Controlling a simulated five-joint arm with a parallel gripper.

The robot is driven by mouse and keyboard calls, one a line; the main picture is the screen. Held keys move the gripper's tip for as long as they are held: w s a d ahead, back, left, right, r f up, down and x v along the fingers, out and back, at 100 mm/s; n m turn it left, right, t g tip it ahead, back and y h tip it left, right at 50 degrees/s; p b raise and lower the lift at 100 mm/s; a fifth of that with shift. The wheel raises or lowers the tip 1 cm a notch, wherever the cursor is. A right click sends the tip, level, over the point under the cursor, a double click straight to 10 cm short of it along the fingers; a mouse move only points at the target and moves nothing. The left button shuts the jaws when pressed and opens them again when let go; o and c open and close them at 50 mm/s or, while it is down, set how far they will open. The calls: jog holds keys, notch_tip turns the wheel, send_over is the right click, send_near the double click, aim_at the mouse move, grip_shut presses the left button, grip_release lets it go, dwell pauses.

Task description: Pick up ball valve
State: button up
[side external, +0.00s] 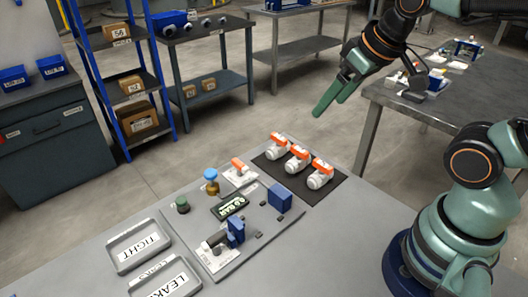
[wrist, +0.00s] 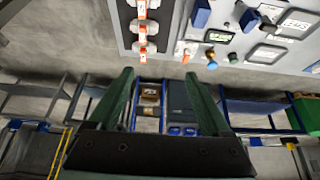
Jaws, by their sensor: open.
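Three white ball valves with orange handles lie in a row on a dark mat (side external: 325,194): a far-left one (side external: 275,146), a middle one (side external: 298,159) and a near-right one (side external: 320,174). They also show at the top of the wrist view, where one valve (wrist: 143,51) is nearest the fingers. A smaller white fitting with an orange handle (side external: 239,170) sits on a white plate left of the mat. My gripper (side external: 331,108) is open and empty, in the air above and beyond the valves, well apart from them. Its spread fingers also show in the wrist view (wrist: 158,75).
A grey panel left of the mat carries a blue block (side external: 280,198), a blue-topped brass fitting (side external: 211,182), a small display (side external: 230,206) and a blue clamp (side external: 235,232). Trays labelled TIGHT (side external: 138,247) and LEAKS (side external: 165,281) lie at front left. Another table (side external: 450,97) stands at right.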

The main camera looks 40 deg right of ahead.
jog(key=w+n, duration=0.1)
jog(key=n, duration=0.1)
jog(key=n+g, duration=0.6)
jog(key=n, duration=1)
send_over(300, 149)
notch_tip(300, 149, down, 11)
notch_tip(300, 149, down, 12)
jog(key=shift+r, duration=0.1)
jog(key=c, duration=1.3)
jog(key=shift+r, duration=0.15)
